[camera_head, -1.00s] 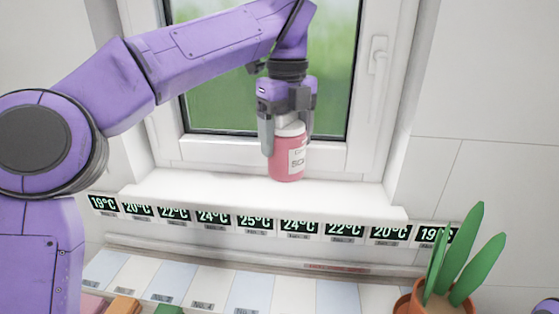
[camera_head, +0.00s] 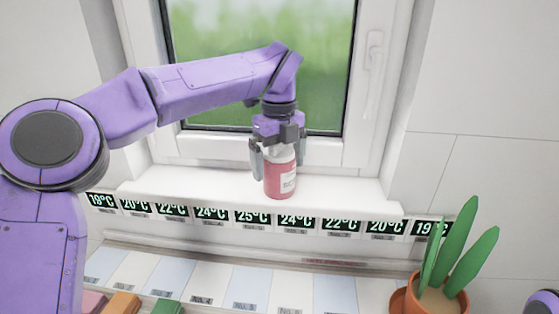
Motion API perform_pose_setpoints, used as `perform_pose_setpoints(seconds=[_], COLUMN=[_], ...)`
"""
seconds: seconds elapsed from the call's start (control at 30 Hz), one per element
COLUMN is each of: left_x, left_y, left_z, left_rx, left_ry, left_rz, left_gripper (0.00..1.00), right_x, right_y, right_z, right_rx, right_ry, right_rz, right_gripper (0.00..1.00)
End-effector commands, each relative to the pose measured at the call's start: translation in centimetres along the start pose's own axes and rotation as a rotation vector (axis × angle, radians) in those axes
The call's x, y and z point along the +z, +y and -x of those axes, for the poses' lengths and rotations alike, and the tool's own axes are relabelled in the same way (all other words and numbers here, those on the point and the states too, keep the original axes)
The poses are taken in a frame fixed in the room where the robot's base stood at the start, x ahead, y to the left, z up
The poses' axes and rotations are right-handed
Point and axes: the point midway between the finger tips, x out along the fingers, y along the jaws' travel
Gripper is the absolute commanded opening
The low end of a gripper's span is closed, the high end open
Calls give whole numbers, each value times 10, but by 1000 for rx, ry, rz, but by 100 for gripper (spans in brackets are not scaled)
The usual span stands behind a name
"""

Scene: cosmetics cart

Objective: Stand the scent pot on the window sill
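The scent pot (camera_head: 280,180) is a red jar with a white label and a pale top. It is upright in front of the window, over the sill and close to its front edge. I cannot tell whether its base touches the sill. My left gripper (camera_head: 278,158) points down from above, with a finger on each side of the pot's upper part, and is shut on it. The window sill (camera_head: 190,188) is a white ledge under the window. My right gripper is not in view; only a bit of purple shows at the lower right edge.
A row of temperature labels (camera_head: 253,217) runs along the sill's front. Below are pale blue and white numbered strips (camera_head: 200,285). A potted green plant (camera_head: 455,255) stands at lower right. The sill is bare on both sides of the pot.

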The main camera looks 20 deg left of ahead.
Motion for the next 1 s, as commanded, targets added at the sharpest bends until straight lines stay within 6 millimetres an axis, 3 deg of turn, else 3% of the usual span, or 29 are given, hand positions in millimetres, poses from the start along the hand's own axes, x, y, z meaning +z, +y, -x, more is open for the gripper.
perform_pose_setpoints(seconds=[0.23, 0.37, 0.8, 1.0], left_x=[0, 0, 0, 0], left_y=[0, 0, 0, 0], left_z=[2, 14, 116, 126], left_rx=[0, -1, 0, 1], left_ry=[0, 0, 1, 0], left_rz=[0, 0, 0, 0], left_gripper=[100, 100, 100, 100], right_x=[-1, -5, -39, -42], right_y=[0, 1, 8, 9], right_z=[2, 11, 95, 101], right_rx=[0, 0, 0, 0], right_ry=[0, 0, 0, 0], right_rz=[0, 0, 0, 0], right_gripper=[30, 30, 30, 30])
